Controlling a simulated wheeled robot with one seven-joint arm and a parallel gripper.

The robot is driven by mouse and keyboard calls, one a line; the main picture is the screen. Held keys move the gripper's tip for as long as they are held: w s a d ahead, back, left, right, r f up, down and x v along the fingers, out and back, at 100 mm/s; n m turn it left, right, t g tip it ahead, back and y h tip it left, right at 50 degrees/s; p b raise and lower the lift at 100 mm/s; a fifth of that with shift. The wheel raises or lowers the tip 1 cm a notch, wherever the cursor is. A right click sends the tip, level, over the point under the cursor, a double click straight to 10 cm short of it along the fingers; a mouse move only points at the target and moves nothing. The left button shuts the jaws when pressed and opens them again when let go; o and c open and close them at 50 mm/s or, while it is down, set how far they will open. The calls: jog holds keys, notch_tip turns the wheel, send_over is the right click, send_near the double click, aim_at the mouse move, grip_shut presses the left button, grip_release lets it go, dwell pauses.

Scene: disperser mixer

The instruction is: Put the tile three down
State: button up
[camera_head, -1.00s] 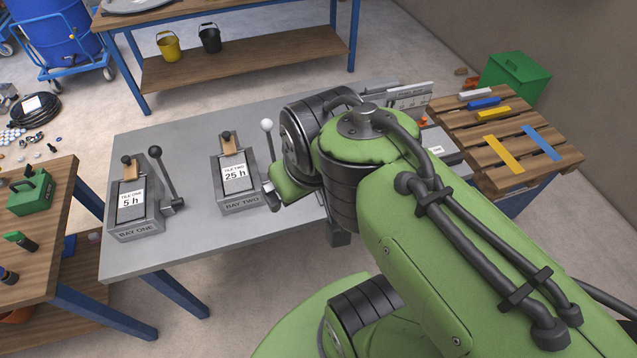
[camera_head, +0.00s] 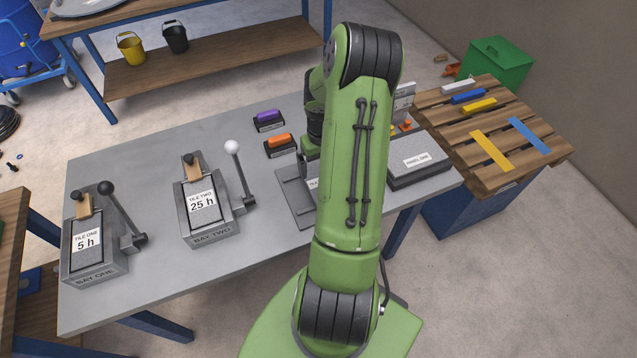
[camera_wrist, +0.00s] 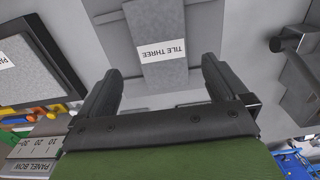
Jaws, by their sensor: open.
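Tile three (camera_wrist: 160,50) is a grey slab with a white label, upside down in the wrist view, lying on a grey surface. In the head view only a corner of its label (camera_head: 312,184) shows beside my arm, over a grey plate (camera_head: 290,200). My gripper (camera_wrist: 161,66) is open, with its two dark fingers on either side of the tile's line in the wrist view. Nothing is clasped between them. I cannot tell the height gap between fingers and tile. In the head view my arm hides most of the gripper and tile.
Bay one (camera_head: 95,270) and bay two (camera_head: 209,235) hold tiles one and two, each with a lever beside it. Purple (camera_head: 268,118) and orange (camera_head: 279,142) handled blocks stand behind the plate. Panel one (camera_head: 418,165) lies right of my arm. The bench's left rear is clear.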

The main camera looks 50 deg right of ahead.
notch_tip(320, 180, down, 2)
jog(key=shift+d, duration=0.1)
jog(key=f, duration=0.5)
jog(key=shift+s+a+f, duration=0.1)
jog(key=shift+a+f, duration=0.15)
jog(key=shift+f, duration=0.1)
